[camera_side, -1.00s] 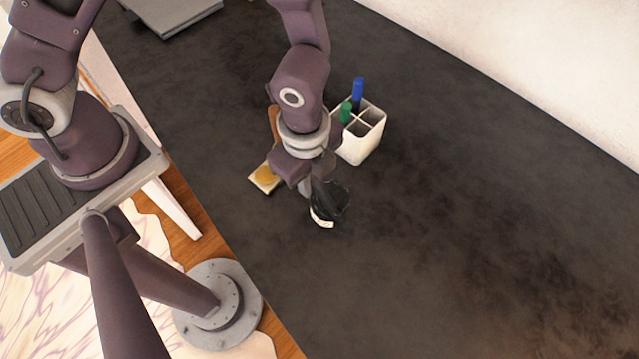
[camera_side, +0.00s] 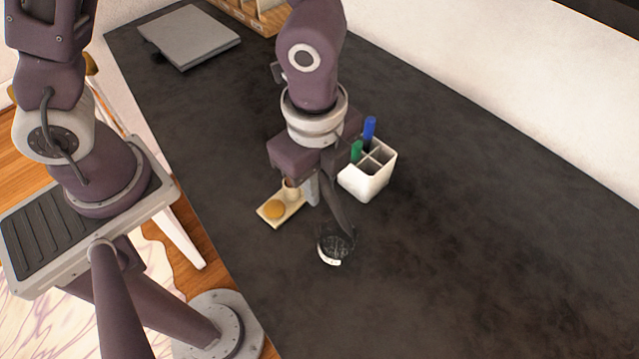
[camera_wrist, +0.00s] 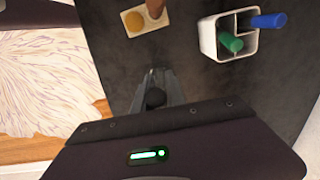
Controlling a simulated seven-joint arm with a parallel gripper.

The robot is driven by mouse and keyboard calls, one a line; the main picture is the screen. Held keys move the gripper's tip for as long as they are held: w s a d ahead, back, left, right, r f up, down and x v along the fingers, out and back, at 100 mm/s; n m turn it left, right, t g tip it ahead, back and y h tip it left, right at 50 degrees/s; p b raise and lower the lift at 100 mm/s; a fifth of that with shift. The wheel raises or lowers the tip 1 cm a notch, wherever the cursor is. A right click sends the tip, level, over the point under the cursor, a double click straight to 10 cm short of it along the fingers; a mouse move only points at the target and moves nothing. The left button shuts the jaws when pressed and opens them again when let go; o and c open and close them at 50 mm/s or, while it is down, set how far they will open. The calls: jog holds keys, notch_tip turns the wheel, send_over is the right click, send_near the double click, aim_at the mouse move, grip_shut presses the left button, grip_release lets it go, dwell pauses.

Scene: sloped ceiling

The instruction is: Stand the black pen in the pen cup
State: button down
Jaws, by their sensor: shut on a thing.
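My gripper (camera_side: 326,200) is shut above the dark table (camera_side: 470,250), left of the pen cup. In the wrist view my gripper (camera_wrist: 155,85) has a rounded black end between the fingers, which looks like the black pen (camera_wrist: 155,98). In the side view the pen is hard to tell from the dark finger. The pen cup (camera_side: 368,184) is white, upright and divided into compartments. A blue marker (camera_side: 369,130) and a green marker (camera_side: 356,151) stand in it. The cup also shows at the upper right of the wrist view (camera_wrist: 209,41).
A cream block (camera_side: 284,214) with an orange disc and a brown piece lies left of my gripper. A round black object with a white edge (camera_side: 332,255) lies below the gripper. A grey flat case (camera_side: 190,38) lies far back. The table's right side is clear.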

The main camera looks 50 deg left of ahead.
jog(key=n, duration=0.3)
jog(key=n+y, duration=0.1)
jog(key=n, duration=0.1)
jog(key=shift+s+d+r+g, duration=0.15)
jog(key=shift+d+r+g, duration=0.1)
jog(key=shift+d+g, duration=0.1)
jog(key=n, duration=0.4)
jog(key=n+g, duration=0.1)
jog(key=shift+w+d+r+n, duration=0.3)
jog(key=shift+d+n, duration=0.05)
jog(key=shift+n, duration=0.05)
jog(key=w+d+r+n+g+h, duration=0.2)
jog(key=w+r+n+g+h, duration=0.15)
jog(key=n, duration=0.95)
notch_tip(320, 180, up, 2)
jog(key=n+t+h, duration=0.5)
jog(key=n, duration=0.8)
send_over(363, 180)
jog(key=w+d, duration=0.1)
jog(key=d, duration=0.1)
jog(key=shift+w+a+r+n+t, duration=0.2)
jog(key=shift+w+n+t, duration=0.1)
jog(key=shift+w+n, duration=0.1)
jog(key=shift+w+a+r+n+t, duration=0.1)
jog(key=shift+w+a+n+t, duration=0.05)
jog(key=shift+w+n+t, duration=0.2)
jog(key=shift+f, duration=5.75)
